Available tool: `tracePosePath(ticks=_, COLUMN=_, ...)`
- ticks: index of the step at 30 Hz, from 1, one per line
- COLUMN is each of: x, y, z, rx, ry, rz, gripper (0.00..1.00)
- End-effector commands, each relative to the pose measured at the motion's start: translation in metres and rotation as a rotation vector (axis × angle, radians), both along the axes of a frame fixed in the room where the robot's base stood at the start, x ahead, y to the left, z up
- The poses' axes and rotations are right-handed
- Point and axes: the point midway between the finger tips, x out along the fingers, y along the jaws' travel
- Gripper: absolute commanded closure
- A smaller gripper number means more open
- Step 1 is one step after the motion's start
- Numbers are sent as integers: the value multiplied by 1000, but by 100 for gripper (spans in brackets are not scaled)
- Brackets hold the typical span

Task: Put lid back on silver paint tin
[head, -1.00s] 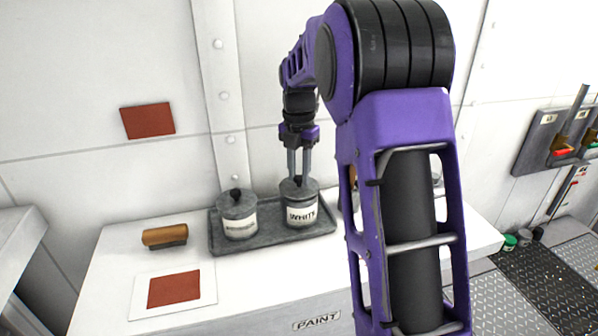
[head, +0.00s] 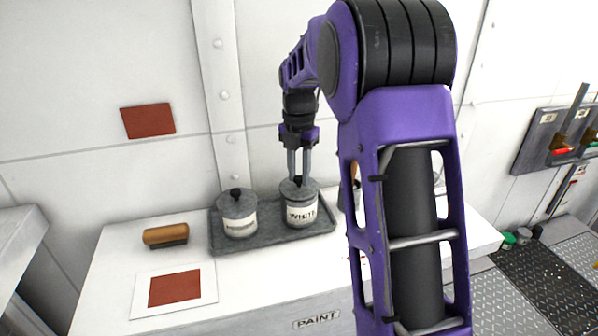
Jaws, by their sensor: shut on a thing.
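Two grey metal paint tins stand upright on a dark tray (head: 268,239). The right tin (head: 302,216) has a white label that reads WHITE. The left tin (head: 238,216) has a label too small to read, and a lid with a dark knob (head: 235,193) sits on it. My gripper (head: 298,181) points straight down over the WHITE tin, shut on the knob of a grey lid (head: 299,190). That lid is at the tin's top; I cannot tell whether it is fully seated.
The tray is on a white bench marked PAINT (head: 317,320). A brush with a wooden handle (head: 166,235) and a red sample card (head: 174,287) lie to the left. My arm hides part of the bench on the right, with an object partly behind it.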

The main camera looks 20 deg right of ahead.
Motion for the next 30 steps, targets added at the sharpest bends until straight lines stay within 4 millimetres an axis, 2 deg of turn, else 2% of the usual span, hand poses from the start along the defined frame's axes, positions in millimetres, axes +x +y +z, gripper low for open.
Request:
tracePosePath(ticks=6, x=0, y=0, z=0, rx=0, ry=0, rz=-1, gripper=100)
tracePosePath(ticks=7, x=0, y=0, z=0, rx=0, ry=0, rz=-1, gripper=68)
tracePosePath(ticks=12, x=0, y=0, z=0, rx=0, ry=0, rz=-1, gripper=37)
tracePosePath(ticks=13, x=0, y=0, z=0, rx=0, ry=0, rz=-1, gripper=35)
tracePosePath(ticks=19, x=0, y=0, z=0, rx=0, ry=0, rz=-1, gripper=35)
tracePosePath(ticks=24, x=0, y=0, z=0, rx=1, ry=1, rz=-1, gripper=5)
tracePosePath(ticks=30, x=0, y=0, z=0, rx=1, ry=1, rz=-1, gripper=5)
